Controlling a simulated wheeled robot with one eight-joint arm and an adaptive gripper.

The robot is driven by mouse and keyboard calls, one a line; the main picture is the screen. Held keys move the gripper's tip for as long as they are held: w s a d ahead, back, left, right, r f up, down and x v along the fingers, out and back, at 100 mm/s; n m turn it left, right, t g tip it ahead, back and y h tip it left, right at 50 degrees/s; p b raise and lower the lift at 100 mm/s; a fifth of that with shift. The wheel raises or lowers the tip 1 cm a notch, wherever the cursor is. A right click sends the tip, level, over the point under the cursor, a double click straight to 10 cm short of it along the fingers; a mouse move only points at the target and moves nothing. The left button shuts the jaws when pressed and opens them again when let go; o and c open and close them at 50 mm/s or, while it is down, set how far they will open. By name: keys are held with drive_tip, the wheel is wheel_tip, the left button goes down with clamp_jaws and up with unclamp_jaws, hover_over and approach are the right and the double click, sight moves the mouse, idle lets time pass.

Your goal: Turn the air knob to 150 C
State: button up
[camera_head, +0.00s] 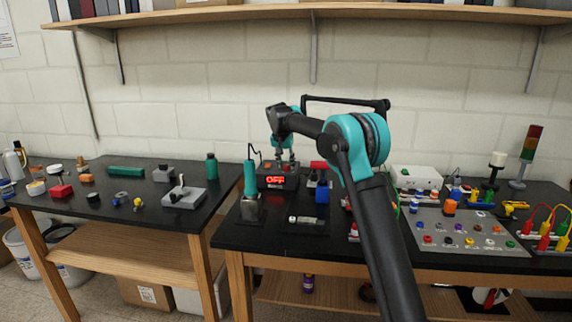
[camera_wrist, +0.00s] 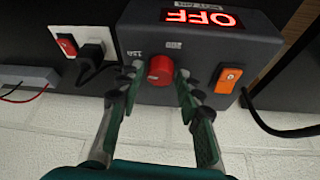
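A dark control box (camera_head: 265,172) stands on the right-hand bench with a red display reading OFF. In the wrist view the box (camera_wrist: 205,47) shows the lit display (camera_wrist: 202,18) upside down, a round red knob (camera_wrist: 160,70) and an orange rocker switch (camera_wrist: 229,79). Small white labels sit near the knob; I cannot read them surely, so which knob is air is unclear. My gripper (camera_wrist: 155,88) is open, its fingertips on either side of the red knob, with gaps visible. In the head view my gripper (camera_head: 283,158) hangs over the box and hides its knobs.
A teal-handled tool in a stand (camera_head: 250,187) is just left of the box. A blue block (camera_head: 322,193) is to the right. In the wrist view, a red switch (camera_wrist: 66,46) and plugged black cable (camera_wrist: 93,60) lie beside the box. The wall is close behind.

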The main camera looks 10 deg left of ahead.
drive_tip(key=shift+o, duration=0.8)
drive_tip(key=d+v, duration=0.1)
drive_tip(key=v, duration=1.1)
drive_tip(key=shift+a, duration=0.45)
